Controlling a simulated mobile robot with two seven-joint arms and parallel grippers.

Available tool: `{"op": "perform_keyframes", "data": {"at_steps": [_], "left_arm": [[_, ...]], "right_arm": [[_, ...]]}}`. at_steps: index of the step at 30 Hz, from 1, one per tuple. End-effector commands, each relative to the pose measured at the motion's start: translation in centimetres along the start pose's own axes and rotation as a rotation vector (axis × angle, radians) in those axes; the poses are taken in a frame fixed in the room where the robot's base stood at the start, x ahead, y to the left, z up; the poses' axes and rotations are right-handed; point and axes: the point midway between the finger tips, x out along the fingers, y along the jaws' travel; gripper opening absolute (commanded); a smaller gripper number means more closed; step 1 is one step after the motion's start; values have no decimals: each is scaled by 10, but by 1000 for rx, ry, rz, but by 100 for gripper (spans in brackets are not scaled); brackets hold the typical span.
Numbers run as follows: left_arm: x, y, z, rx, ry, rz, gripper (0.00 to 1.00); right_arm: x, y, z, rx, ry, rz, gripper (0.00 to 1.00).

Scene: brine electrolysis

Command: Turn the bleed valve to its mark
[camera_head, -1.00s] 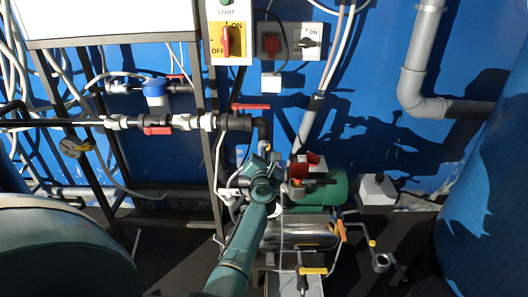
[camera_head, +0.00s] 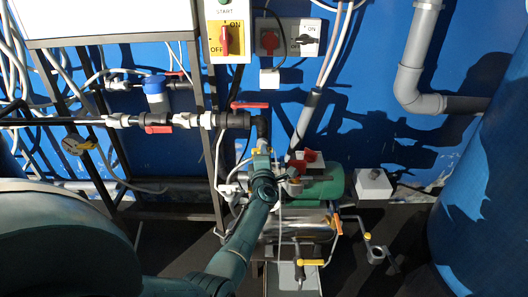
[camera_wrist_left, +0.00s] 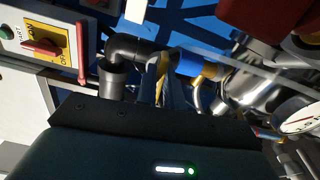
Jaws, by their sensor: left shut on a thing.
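My left gripper (camera_head: 262,152) is at the pipework above the pump, just below a black pipe elbow. In the left wrist view its fingers (camera_wrist_left: 165,82) are close together beside the black elbow and are shut on a small valve part, which I take to be the bleed valve. The fingers hide most of it, and its mark cannot be made out. A blue and a yellow part (camera_wrist_left: 211,71) show just right of the fingers. My right gripper is in neither view.
A steel pump with a green motor (camera_head: 335,183) stands on the floor behind my forearm. A red-handled valve (camera_head: 250,105) is on the black pipe above. A pressure gauge (camera_wrist_left: 302,117) is at the wrist view's right edge. A large blue tank (camera_head: 490,190) stands at the right.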

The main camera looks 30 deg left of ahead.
Motion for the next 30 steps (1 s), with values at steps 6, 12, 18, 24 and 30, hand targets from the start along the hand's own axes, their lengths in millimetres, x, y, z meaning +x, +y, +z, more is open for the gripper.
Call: {"op": "perform_keyframes", "data": {"at_steps": [6,12,18,24,30], "left_arm": [[1,2,0,84,0,3,0],[1,1,0,115,0,3,0],[1,1,0,122,0,3,0],[1,1,0,122,0,4,0],[1,1,0,120,0,3,25]], "right_arm": [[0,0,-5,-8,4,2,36],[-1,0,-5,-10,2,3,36],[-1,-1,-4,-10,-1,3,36],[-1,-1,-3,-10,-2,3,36],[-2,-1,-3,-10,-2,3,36]]}}
